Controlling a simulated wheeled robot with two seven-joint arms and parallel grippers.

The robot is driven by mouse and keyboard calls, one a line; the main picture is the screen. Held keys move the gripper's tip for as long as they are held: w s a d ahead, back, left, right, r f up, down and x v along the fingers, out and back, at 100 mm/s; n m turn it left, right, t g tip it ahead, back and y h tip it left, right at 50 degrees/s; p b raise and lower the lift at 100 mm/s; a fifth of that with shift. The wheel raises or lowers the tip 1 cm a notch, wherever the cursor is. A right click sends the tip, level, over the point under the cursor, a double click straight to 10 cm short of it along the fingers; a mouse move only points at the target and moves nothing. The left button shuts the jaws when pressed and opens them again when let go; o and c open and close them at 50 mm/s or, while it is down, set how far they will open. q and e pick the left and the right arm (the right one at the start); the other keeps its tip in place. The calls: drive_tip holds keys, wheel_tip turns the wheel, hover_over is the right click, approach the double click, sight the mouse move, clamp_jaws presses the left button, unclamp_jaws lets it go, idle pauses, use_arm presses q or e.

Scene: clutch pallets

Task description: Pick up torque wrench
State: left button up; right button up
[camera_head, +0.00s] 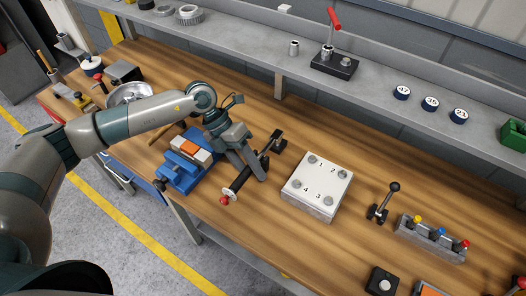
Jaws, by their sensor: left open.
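The torque wrench (239,182) appears to be the long dark tool with a red end, lying diagonally on the wooden workbench (345,237). Its red end points to the lower left and its dark head to the upper right. My left gripper (252,176) comes in from the left, pointing down over the middle of the tool. Its fingers are apart, on or close around the shaft, and they hide part of it. I cannot tell whether they touch it. My right gripper is out of view.
A blue vise (178,175) with an orange-and-white block stands just left of the gripper. A numbered white plate (316,188) sits to the right. Farther right are a black lever (382,205) and a grey block with coloured knobs (432,239). A grey shelf (375,78) runs behind.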

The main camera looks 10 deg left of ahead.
use_arm(q)
clamp_jaws()
drive_tip(key=shift+r, duration=0.1)
drive_tip(key=shift+r+b, duration=0.4)
drive_tip(key=shift+r, duration=0.05)
drive_tip(key=r+b, duration=0.2)
drive_tip(key=r, duration=0.1)
drive_tip(key=shift+d, duration=0.2)
drive_tip(key=s+d+r+b, duration=0.4)
drive_tip(key=s+d+r, duration=0.2)
drive_tip(key=d, duration=0.3)
drive_tip(key=shift+s+r, duration=0.35)
drive_tip(key=shift+r, duration=0.2)
drive_tip(key=shift+d, duration=0.1)
